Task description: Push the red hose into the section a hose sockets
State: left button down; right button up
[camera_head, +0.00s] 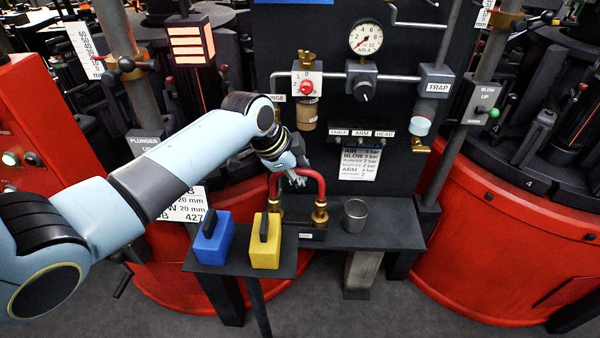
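The red hose (319,183) is bent in an upside-down U above the small shelf under the dark panel. A brass fitting shows at each lower end, the left one (275,206) and the right one (320,213). Both stand over a dark block (312,234) with a small label too small to read. I cannot tell which parts are the section a sockets. My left gripper (294,181) points down at the top of the hose's arch and covers part of it. Whether its fingers are closed on the hose is unclear. My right gripper is out of view.
A blue block (213,243) and a yellow block (265,246) stand on a small table left of the hose. A metal cup (355,215) stands right of it on the shelf (392,230). The panel (400,110) with gauge and valves rises behind. Red machine bases flank both sides.

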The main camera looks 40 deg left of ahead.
pick_arm(q)
jog(key=shift+f, duration=0.1)
notch_tip(320, 180, down, 3)
jog(key=shift+w+b, duration=0.1)
jog(key=shift+b, duration=0.85)
jog(key=c, duration=1.3)
grip_release()
jog(key=shift+o, duration=0.2)
jog(key=v, duration=1.2)
